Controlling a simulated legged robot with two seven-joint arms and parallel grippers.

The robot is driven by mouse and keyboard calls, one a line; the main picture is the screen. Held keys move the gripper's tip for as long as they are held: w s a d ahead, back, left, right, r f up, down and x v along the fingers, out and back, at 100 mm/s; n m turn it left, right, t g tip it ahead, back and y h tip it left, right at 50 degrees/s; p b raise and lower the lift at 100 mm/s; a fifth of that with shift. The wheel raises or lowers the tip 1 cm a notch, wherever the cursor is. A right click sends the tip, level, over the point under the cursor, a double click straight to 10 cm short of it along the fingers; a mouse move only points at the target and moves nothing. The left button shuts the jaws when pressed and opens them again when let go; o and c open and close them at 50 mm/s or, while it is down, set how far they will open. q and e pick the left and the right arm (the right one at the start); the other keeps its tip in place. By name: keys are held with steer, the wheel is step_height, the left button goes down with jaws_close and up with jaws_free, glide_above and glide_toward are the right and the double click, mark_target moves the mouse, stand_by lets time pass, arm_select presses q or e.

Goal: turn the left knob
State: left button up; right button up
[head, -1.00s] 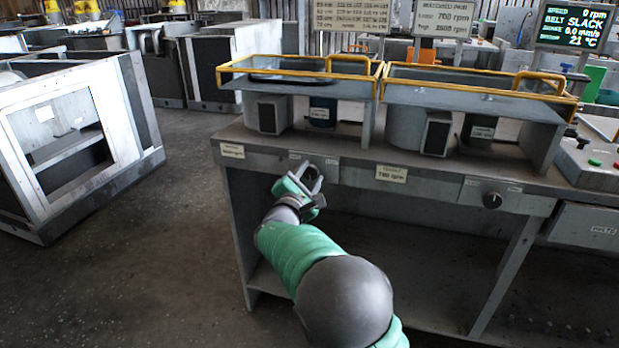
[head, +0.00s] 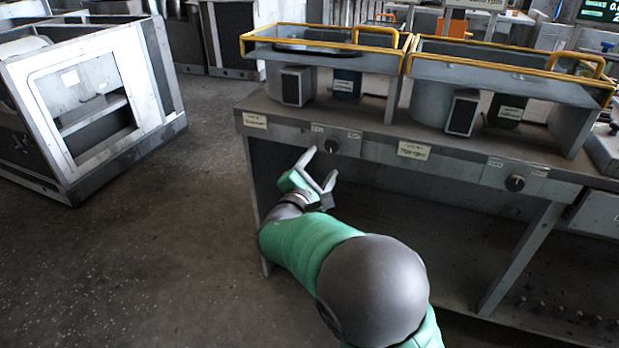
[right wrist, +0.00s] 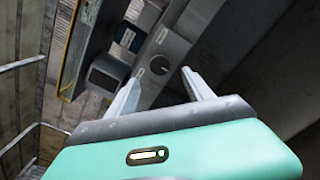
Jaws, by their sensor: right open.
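The left knob (head: 332,146) is a small dark round knob on a grey plate on the bench's front edge. It also shows in the right wrist view (right wrist: 159,66), beyond and between the fingers. My right gripper (head: 322,167) is open and empty, just below and in front of the left knob, apart from it. Its two fingers show spread in the right wrist view (right wrist: 157,88). A second dark knob (head: 515,183) sits further right on the same front edge. The left gripper is not in view.
The bench (head: 450,168) carries two yellow-railed housings (head: 330,42) on top. A paper label (head: 413,150) is between the knobs. Under the bench is an open dark space. A grey cabinet with a framed opening (head: 150,85) stands at the left, with bare floor between.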

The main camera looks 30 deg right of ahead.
steer(key=p+v, duration=0.1)
steer(key=v, duration=0.7)
steer(key=shift+s+a+p, duration=0.2)
steer(key=shift+a+p, duration=0.1)
steer(key=s+d+f+m+g+y, duration=0.3)
steer(key=s+f+m+g+y, duration=0.3)
steer(key=s+f+g, duration=0.7)
steer(key=s+a+f+m+t+y, duration=0.4)
steer(key=s+a+f+m+y, duration=0.35)
steer(key=a+f+m, duration=0.3)
steer(key=w+p+v, duration=0.2)
steer(key=p+v, duration=0.8)
steer(key=w+r+p+v, duration=0.1)
steer(key=w+p+v, duration=0.2)
steer(key=p+v, duration=0.8)
steer(key=w+r+p+v, duration=0.1)
steer(key=w+p+v, duration=0.1)
steer(key=p+v, duration=0.8)
steer(key=shift+w+a+r+m+p, duration=0.2)
steer(key=shift+r+m+p, duration=0.1)
steer(key=shift+m+p, duration=0.1)
